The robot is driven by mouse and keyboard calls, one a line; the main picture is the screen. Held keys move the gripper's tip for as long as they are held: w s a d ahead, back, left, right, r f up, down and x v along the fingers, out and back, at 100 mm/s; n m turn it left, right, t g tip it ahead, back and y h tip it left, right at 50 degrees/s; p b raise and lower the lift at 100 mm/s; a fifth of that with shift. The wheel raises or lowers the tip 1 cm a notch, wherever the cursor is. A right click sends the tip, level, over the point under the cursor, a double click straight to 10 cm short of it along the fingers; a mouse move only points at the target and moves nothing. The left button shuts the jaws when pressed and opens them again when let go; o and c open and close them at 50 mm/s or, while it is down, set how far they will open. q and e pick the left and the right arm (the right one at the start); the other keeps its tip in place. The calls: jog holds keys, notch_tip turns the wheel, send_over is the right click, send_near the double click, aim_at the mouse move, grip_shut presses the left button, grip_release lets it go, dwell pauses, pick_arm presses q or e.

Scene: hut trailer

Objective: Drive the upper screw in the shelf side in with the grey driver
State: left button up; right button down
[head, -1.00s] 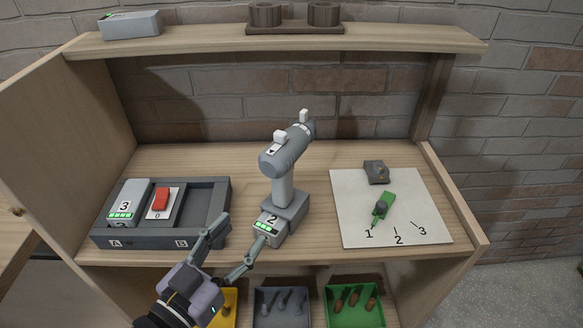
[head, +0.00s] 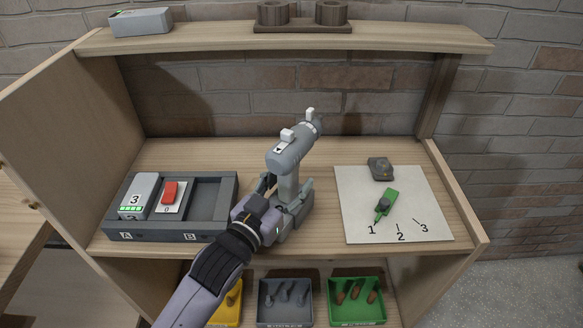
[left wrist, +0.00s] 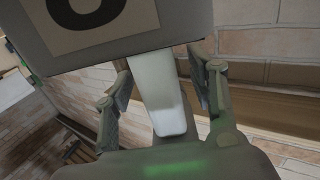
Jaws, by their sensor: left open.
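The grey driver (head: 291,152) stands upright on its battery foot on the shelf, its head tilted up toward the back right. My left gripper (head: 287,190) is at the driver's handle, open, with a finger on either side. In the left wrist view, the pale handle (left wrist: 156,95) is between the open fingers (left wrist: 160,95). The shelf side (head: 60,125) is the wooden panel at the left. A small brownish spot (head: 33,205) near its lower edge may be a screw; it is too small to tell. My right gripper is out of view.
A dark grey dock (head: 190,236) marked A and B stands left of the driver, with battery 3 (head: 138,192) and a red block (head: 170,191). A white sheet (head: 350,215) with a green pointer lies right. Yellow, grey (head: 285,323) and green (head: 357,322) bins sit below.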

pick_arm(q)
jog(key=shift+w+d, duration=0.3)
jog(key=shift+w, duration=0.2)
jog(key=shift+s, duration=0.1)
grip_shut()
dwell(0.6)
jog(key=shift+r, duration=0.15)
